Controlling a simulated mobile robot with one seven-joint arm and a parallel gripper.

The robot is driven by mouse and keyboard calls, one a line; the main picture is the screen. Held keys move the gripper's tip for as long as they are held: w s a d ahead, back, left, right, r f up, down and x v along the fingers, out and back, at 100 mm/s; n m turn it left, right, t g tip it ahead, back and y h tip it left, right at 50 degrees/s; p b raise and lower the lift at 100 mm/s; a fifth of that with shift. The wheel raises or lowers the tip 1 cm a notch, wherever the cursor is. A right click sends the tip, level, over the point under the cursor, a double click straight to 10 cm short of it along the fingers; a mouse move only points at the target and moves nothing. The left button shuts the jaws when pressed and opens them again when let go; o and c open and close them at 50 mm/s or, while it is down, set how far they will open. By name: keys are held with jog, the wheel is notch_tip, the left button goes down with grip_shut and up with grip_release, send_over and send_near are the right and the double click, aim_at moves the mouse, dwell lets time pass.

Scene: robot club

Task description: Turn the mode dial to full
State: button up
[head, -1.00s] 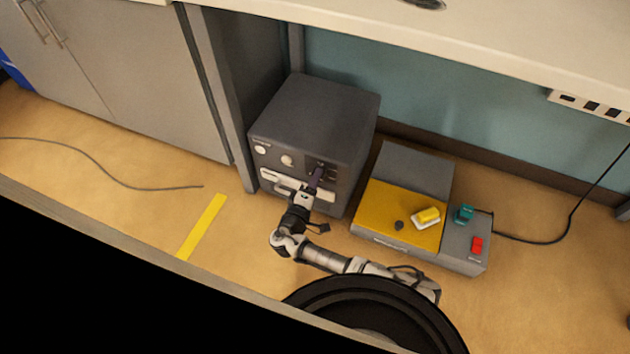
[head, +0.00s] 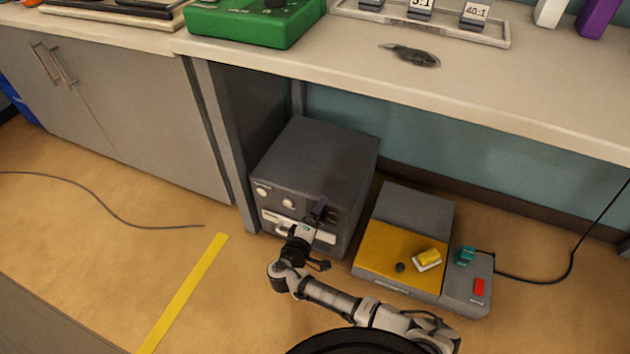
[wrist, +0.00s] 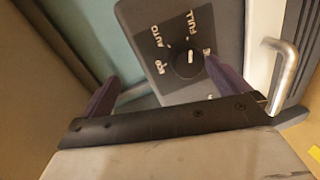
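The mode dial (wrist: 188,62) is a round black knob with a white mark, on a dark panel lettered ECO, AUTO and FULL in the wrist view. The mark points roughly up the picture; I cannot tell which setting it is exactly on. My gripper (wrist: 162,70) is open, its two purple fingers spread wide. The dial appears between them, nearer the right finger, and nothing is held.
A silver bar handle (wrist: 283,75) stands out right of the panel in the wrist view. A yellow and grey box (head: 385,255) with a red switch (head: 479,287) sits on the floor right of the cabinet. The bench top (head: 480,85) overhangs.

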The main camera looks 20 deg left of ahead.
jog(key=shift+t, duration=0.9)
jog(key=r, duration=0.8)
jog(key=r+p, duration=0.1)
jog(key=r, duration=0.7)
jog(key=shift+w+a+p, duration=0.1)
jog(key=shift+w+p, duration=0.1)
jog(key=shift+p, duration=0.1)
jog(key=c, duration=0.5)
